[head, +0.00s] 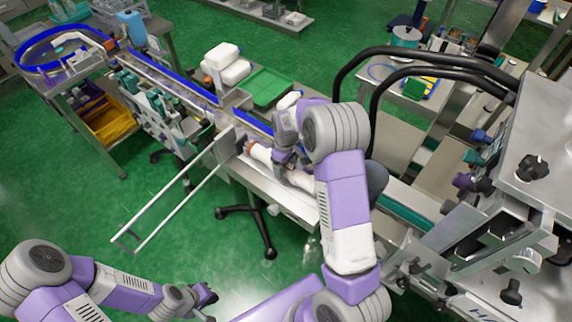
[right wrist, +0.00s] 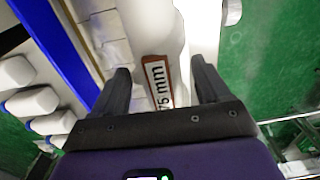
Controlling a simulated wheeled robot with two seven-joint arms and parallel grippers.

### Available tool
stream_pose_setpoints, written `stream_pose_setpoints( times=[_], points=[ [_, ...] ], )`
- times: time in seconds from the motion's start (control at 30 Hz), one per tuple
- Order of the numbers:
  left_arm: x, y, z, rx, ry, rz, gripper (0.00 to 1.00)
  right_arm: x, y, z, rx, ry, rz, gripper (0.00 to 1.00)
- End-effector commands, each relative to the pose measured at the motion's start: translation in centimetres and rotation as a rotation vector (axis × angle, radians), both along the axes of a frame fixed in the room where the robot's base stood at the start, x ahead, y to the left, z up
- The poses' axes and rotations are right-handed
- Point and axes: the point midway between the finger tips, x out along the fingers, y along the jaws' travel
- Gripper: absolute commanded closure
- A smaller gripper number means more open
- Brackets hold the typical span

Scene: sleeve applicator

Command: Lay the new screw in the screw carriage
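A long white cylindrical part (head: 260,153), which looks like the screw, lies along the machine bench in the head view, partly hidden by my right arm. In the right wrist view a white body with a brown-edged "75 mm" label (right wrist: 158,82) sits between my right fingers. My right gripper (head: 288,148) is over this part; its fingers (right wrist: 162,85) are spread to either side, and I cannot tell whether they touch it. My left gripper (head: 207,297) is low at the left, away from the bench; its fingers are too small to read. I cannot clearly pick out the screw carriage.
A metal plate (head: 226,146) with two long rails (head: 165,215) juts out beside the bench. A large steel machine (head: 515,190) with black hoses fills the right.

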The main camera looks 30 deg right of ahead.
Motion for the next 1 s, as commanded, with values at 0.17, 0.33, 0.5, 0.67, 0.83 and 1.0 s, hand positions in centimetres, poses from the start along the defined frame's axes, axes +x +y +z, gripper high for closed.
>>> stream_pose_setpoints(
  times=[0.17,0.33,0.5,0.67,0.83,1.0],
  points=[
    [0.0,0.0,0.0,0.0,0.0,0.0,1.0,0.0,0.0,0.0,0.0,0.0,0.0,0.18],
    [0.0,0.0,0.1,0.0,0.0,0.0,1.0,0.0,0.0,0.2,0.0,0.0,0.0,0.18],
    [0.0,0.0,0.3,0.0,0.0,0.0,1.0,0.1,0.0,2.2,0.0,-0.004,0.0,0.18],
    [0.0,0.0,0.7,0.0,0.0,0.0,1.0,0.1,0.0,5.8,-0.001,-0.006,0.002,0.18],
    [0.0,0.0,1.0,0.0,0.0,0.0,1.0,0.1,0.0,9.3,0.0,-0.005,0.0,0.18],
    [0.0,0.0,1.2,0.0,0.0,0.0,1.0,0.1,0.0,11.5,-0.001,-0.003,0.0,0.18]
  ],
)
